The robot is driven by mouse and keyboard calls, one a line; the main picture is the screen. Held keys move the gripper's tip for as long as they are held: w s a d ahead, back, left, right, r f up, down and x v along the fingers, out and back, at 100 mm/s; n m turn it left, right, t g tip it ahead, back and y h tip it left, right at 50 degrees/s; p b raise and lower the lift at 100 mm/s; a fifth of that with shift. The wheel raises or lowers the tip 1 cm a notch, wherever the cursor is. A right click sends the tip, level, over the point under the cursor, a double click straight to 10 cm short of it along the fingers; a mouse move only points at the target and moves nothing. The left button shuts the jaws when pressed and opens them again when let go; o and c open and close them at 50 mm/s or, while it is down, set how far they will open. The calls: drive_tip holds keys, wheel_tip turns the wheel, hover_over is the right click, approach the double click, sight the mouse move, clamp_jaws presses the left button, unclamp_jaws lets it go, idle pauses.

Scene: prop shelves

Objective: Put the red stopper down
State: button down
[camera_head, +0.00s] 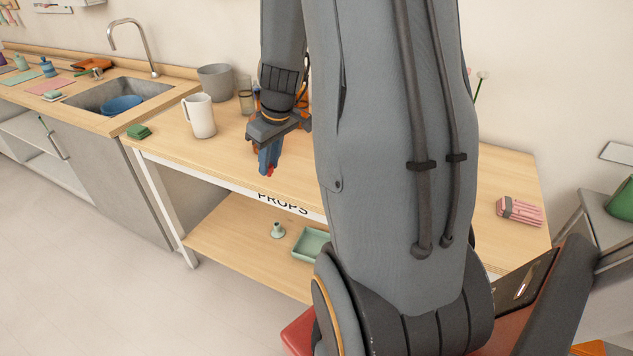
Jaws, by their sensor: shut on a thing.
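My gripper (268,164) points down near the front edge of the wooden props table (180,150), to the right of the white pitcher. A small bit of red, the red stopper (270,172), shows at its fingertips. The gripper is shut on it. Most of the stopper is hidden by the fingers, and I cannot tell whether it touches the tabletop.
A white pitcher (199,116), a green sponge (138,131), a grey pot (215,83) and a glass (245,97) stand left of my gripper. The lower shelf (225,245) holds a pale green small item (278,230) and tray (312,244). Pink cloths (520,211) lie at right.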

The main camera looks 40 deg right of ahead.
drive_tip(key=s+d+r+n, duration=0.1)
drive_tip(key=s+d+r, duration=0.15)
drive_tip(key=d, duration=0.35)
drive_tip(key=s+d+r+n, duration=0.1)
drive_tip(key=s+d+r, duration=0.15)
drive_tip(key=d, duration=0.25)
drive_tip(key=shift+y, duration=0.3)
drive_tip(key=f, duration=0.3)
drive_tip(key=f+p, duration=0.1)
drive_tip(key=f, duration=0.2)
drive_tip(key=f+p, duration=0.1)
drive_tip(key=f, duration=0.3)
drive_tip(key=shift+s+d, duration=0.1)
drive_tip(key=shift+d, duration=0.2)
drive_tip(key=shift+f, duration=0.1)
drive_tip(key=c, duration=1.6)
unclamp_jaws()
